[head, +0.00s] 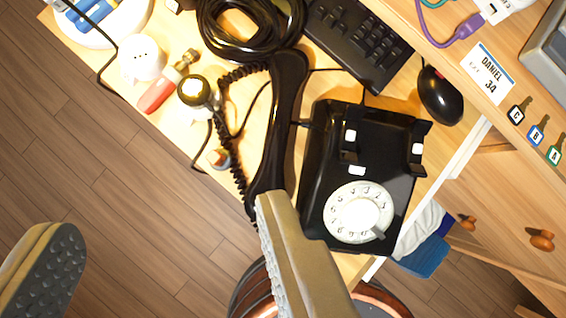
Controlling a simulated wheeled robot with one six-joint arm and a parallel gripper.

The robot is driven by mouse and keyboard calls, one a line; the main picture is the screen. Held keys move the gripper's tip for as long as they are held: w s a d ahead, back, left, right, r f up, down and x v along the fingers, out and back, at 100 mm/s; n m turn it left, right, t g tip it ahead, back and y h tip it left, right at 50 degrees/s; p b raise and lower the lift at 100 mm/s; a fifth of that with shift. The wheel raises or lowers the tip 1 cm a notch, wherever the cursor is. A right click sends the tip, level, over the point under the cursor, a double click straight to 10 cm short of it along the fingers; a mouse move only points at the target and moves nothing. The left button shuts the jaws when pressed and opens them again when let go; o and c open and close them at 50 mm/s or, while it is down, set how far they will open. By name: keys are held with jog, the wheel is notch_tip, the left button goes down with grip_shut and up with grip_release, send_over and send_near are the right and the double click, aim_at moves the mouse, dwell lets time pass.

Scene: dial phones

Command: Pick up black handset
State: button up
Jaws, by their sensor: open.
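The black handset (283,115) lies lengthwise on the wooden desk, just left of the black dial phone (325,145) and off its cradle. Its coiled cord runs along its left side. My gripper (165,218) is open, with its two tan, padded fingers wide apart at the bottom of the view. The right finger's tip overlaps the lower end of the handset in the picture and hides part of it; I cannot tell whether they touch. The left finger is over the floor, clear of the handset. Nothing is between the fingers.
A coil of black cable (250,48) lies at the handset's upper end, beside a black keyboard (362,42). A black mouse (440,95) is right of the phone. A red-handled tool (160,90) and a white round object (142,58) are at left. Open floor (110,150) lies below left.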

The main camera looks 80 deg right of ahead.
jog(key=w+d+f+m+g+y, duration=0.1)
jog(key=w+d+f+m+g, duration=0.2)
jog(key=w+d+f+g, duration=0.45)
send_near(278, 129)
jog(key=shift+t, duration=0.45)
jog(key=f, duration=0.5)
jog(key=shift+s+a+f, duration=0.2)
jog(key=shift+s+f, duration=0.05)
jog(key=shift+s, duration=0.1)
jog(key=shift+s+d+f, duration=0.1)
jog(key=shift+d+f, duration=0.05)
jog(key=shift+f, duration=1.15)
jog(key=shift+d+f, duration=0.15)
jog(key=shift+f, duration=1.15)
grip_shut()
